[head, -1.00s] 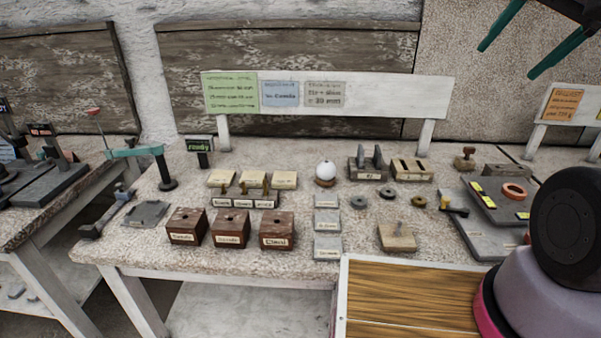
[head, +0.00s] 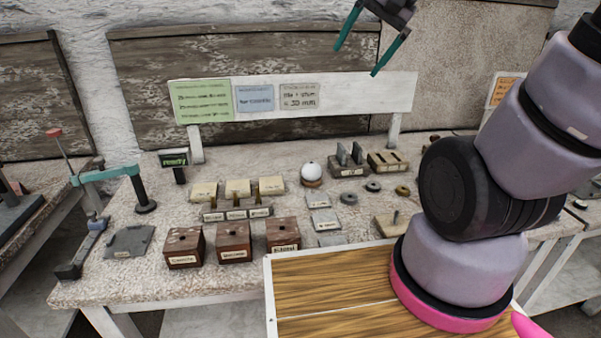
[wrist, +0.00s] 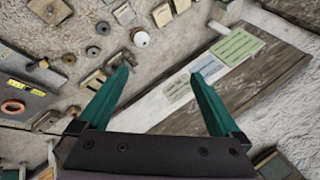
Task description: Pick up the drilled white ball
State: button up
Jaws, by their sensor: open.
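The white ball (head: 311,171) sits on a small brown ring-like base near the middle of the bench, in front of the sign board. It also shows in the wrist view (wrist: 141,39) at the upper middle, with a small dark mark on it that may be the drilled hole. My gripper (head: 357,58) has green fingers and is high above the back of the bench, up and to the right of the ball. In the wrist view my gripper (wrist: 160,72) is open, with nothing between its fingers, and the ball lies beyond the fingertips.
A white sign board (head: 348,95) stands along the bench's back. Three brown wooden boxes (head: 233,241) stand at the front left. A slotted block (head: 347,162) is just right of the ball. A green clamp-like stand (head: 115,176) is at the left. A wooden panel (head: 340,285) lies in front.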

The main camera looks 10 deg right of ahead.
jog(key=w+a+f+m, duration=0.2)
jog(key=w+f, duration=0.2)
jog(key=w, duration=0.2)
jog(key=m+g, duration=0.3)
jog(key=m, duration=0.7)
send_over(315, 164)
jog(key=s+d, duration=0.3)
jog(key=d, duration=0.1)
notch_tip(315, 164, down, 26)
jog(key=shift+y, duration=0.3)
jog(key=x, duration=0.5)
jog(key=shift+w+a+f, duration=0.15)
jog(key=shift+f, duration=0.2)
jog(key=shift+w+x, duration=0.15)
jog(key=shift+x, duration=1.3)
jog(key=shift+w+x, duration=0.15)
jog(key=shift+x, duration=1.25)
jog(key=shift+a+r, duration=0.2)
jog(key=c, duration=1.3)
